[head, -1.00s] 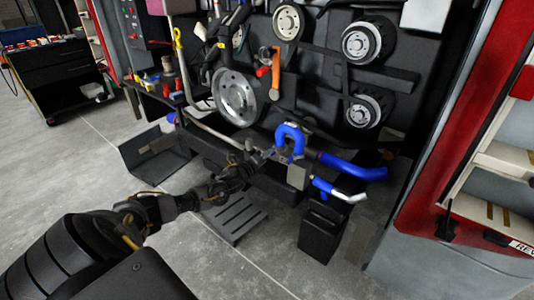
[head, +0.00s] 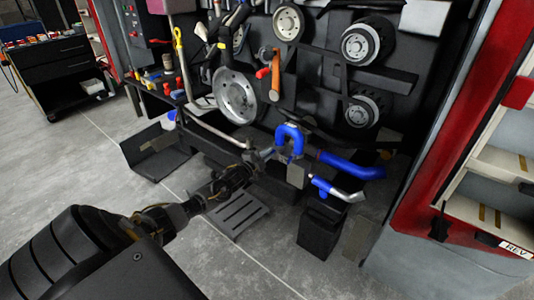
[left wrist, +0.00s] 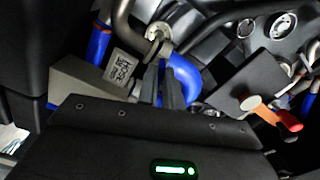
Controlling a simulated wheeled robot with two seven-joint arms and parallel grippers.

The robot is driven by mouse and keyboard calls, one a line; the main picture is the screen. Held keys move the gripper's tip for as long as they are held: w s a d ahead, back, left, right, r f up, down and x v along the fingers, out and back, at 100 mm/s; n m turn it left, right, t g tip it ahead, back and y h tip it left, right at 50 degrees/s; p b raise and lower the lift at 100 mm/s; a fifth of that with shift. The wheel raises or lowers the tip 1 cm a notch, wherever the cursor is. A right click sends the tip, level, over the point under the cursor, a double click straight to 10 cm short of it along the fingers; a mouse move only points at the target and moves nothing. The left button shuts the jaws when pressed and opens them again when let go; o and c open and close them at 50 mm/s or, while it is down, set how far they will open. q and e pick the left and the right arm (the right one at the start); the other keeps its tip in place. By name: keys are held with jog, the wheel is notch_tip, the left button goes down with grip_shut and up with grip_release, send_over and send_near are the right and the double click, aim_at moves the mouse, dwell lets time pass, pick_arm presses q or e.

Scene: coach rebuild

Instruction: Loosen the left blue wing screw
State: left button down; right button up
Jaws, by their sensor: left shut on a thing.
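My left gripper (head: 266,154) is at the left lower end of the blue U-shaped hose (head: 290,134), low on the front of the engine. In the left wrist view its two dark fingers (left wrist: 165,72) are close together, just in front of the blue hose bend (left wrist: 187,76). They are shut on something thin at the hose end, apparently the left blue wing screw. The screw itself is hidden by the fingers, and I cannot see how far it is turned. My right gripper is in neither view.
A blue hose (head: 350,167) and a blue-ended silver pipe (head: 345,194) lie right of the gripper. A black bin (head: 320,232) and a slotted plate (head: 238,212) are below. An orange lever (left wrist: 270,111) with a red end is near in the wrist view. Open floor lies in front.

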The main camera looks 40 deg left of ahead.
pick_arm(q)
jog(key=shift+f+n+p, duration=0.1)
jog(key=shift+n+p, duration=1.6)
jog(key=shift+n, duration=5.1)
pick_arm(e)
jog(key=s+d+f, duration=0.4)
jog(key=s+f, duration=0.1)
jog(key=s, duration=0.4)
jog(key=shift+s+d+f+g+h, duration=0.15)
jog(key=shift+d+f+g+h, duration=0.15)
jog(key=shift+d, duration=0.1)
pick_arm(q)
jog(key=c, duration=1.6)
grip_release()
jog(key=shift+o, duration=0.2)
jog(key=shift+s, duration=0.1)
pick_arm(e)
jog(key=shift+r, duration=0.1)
